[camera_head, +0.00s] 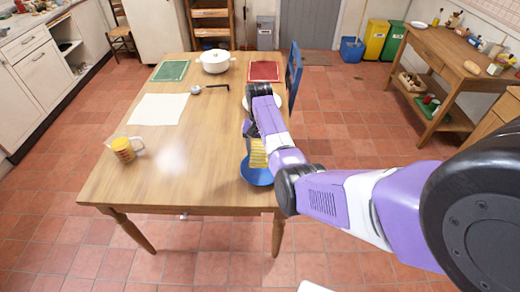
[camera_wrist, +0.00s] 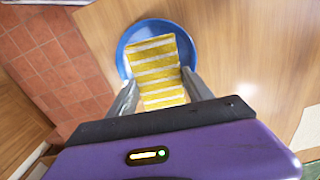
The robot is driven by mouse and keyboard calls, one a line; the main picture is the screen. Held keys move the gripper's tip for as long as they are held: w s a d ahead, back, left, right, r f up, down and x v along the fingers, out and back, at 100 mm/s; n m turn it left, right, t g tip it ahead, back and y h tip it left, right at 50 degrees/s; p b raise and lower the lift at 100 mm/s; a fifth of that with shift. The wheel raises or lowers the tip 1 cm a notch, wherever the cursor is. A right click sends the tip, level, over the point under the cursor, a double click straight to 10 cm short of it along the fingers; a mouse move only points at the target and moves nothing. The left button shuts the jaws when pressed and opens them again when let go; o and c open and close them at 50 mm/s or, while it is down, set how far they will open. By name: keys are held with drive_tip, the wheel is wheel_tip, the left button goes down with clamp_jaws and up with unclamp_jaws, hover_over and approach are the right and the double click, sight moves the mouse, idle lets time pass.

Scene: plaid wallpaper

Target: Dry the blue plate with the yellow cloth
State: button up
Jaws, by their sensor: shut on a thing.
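The blue plate (camera_head: 257,178) lies on the wooden table near its right front edge. In the wrist view the blue plate (camera_wrist: 126,48) shows beyond my fingertips. The yellow cloth (camera_head: 258,154), with white stripes, is over the plate and covers much of its middle. My gripper (camera_wrist: 160,85) is shut on the near part of the yellow cloth (camera_wrist: 156,62). In the head view my arm hides part of the cloth and the gripper's fingers are hard to make out. I cannot tell how firmly the cloth presses on the plate.
The table (camera_head: 190,185) also bears a measuring jug (camera_head: 123,150), a white sheet (camera_head: 158,109), a ladle (camera_head: 208,88), a white pot (camera_head: 214,62), a green mat (camera_head: 170,71) and a red mat (camera_head: 264,71). A blue chair (camera_head: 294,74) stands at the right edge. The front middle is clear.

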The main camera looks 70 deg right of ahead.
sight(259, 170)
drive_tip(key=shift+f+b, duration=2.95)
drive_tip(key=shift+f, duration=0.9)
drive_tip(key=shift+f, duration=0.35)
